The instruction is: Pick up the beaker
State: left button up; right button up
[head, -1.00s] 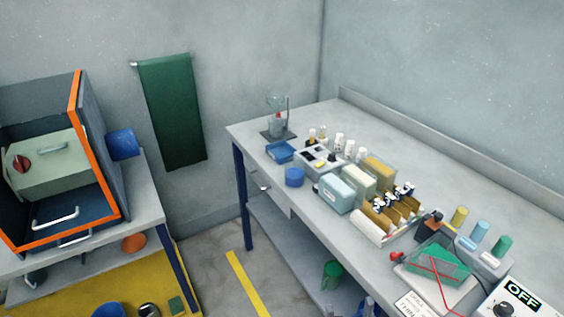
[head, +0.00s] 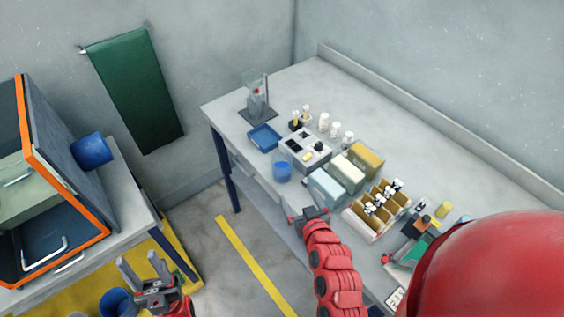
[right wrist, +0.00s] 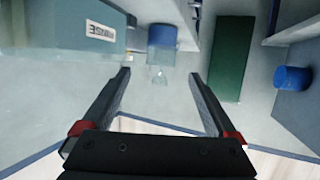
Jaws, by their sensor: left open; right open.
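A clear glass beaker (head: 252,92) stands on a dark stand with an upright rod at the far left corner of the bench. Something red shows in or behind it. In the right wrist view a faint clear shape (right wrist: 159,74), probably the beaker, lies ahead between the fingers and well beyond them. My right gripper (head: 308,214) is by the bench's front edge, apart from the beaker; the right wrist view shows its fingers (right wrist: 164,88) spread and empty. My left gripper (head: 143,268) is low at the left, open and empty, far from the beaker.
A blue tray (head: 264,138), a blue pot (head: 282,171), a box with dark openings (head: 305,150) and small bottles (head: 324,122) stand between my right gripper and the beaker. A pale box labelled RINSE (right wrist: 75,35) is close in the right wrist view. A green towel (head: 135,90) hangs behind.

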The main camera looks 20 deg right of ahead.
aim_at(285, 175)
jog(key=b+x, duration=0.5)
jog(key=b, duration=0.1)
jog(key=f+b+x, duration=0.1)
jog(key=b+x, duration=0.5)
jog(key=b, duration=0.1)
jog(key=shift+s+a+f+b, duration=0.15)
jog(key=shift+a+b, duration=0.05)
jog(key=shift+b, duration=0.1)
jog(key=shift+w+b, duration=0.3)
jog(key=shift+w, duration=0.25)
jog(key=shift+w+d+g+p, duration=0.1)
jog(key=shift+w+g+p, duration=0.25)
jog(key=shift+w, duration=0.1)
jog(key=x, duration=0.1)
jog(key=p+x, duration=0.1)
jog(key=x, duration=0.1)
jog(key=shift+w+r, duration=0.15)
jog(key=shift+r, duration=0.1)
jog(key=shift+w+f, duration=0.3)
jog(key=shift+w, duration=0.2)
